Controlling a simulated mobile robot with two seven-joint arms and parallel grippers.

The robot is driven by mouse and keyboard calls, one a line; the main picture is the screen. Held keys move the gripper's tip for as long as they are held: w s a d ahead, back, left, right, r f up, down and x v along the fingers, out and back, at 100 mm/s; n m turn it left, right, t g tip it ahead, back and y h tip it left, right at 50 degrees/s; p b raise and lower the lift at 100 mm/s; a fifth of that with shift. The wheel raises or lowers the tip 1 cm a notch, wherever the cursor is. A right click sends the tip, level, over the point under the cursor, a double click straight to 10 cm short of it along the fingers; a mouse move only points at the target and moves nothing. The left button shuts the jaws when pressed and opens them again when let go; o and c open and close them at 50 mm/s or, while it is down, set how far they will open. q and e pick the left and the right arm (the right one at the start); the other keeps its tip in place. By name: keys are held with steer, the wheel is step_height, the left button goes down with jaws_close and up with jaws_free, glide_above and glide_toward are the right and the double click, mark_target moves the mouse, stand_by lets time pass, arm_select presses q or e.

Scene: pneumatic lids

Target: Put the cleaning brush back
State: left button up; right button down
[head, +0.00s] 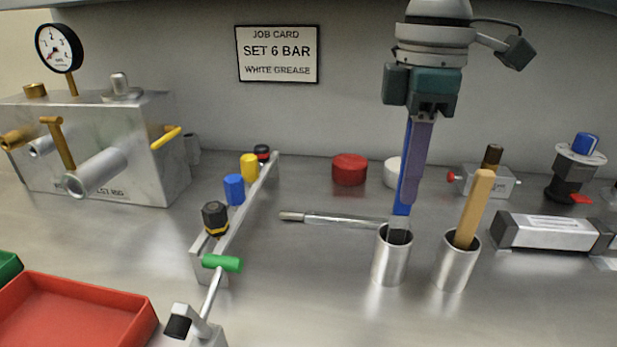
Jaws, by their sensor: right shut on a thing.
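My right gripper (432,108) comes down from the top and is shut on the upper end of a long blue-and-purple handle, which I take to be the cleaning brush (413,165). The brush hangs nearly upright, leaning slightly. Its pale grey lower end is at the mouth of the left metal cup (391,262) and seems to dip inside; how deep is hidden. The right metal cup (456,268) holds a tool with a wooden handle (474,205), tilted right. My left gripper is not in view.
A metal rod-like tool (340,221) lies left of the cups. A red cap (349,170) and white cap (392,172) stand behind. A cylinder (546,231) lies right. A manifold rail (240,215), a red tray (75,315) and a gauge block (90,150) are left.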

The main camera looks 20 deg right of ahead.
mark_target(400, 213)
steer(key=shift+f, duration=2.7)
steer(key=c, duration=0.8)
jaws_free()
steer(key=shift+c, duration=0.2)
step_height(400, 213, up, 12)
steer(key=shift+r, duration=0.1)
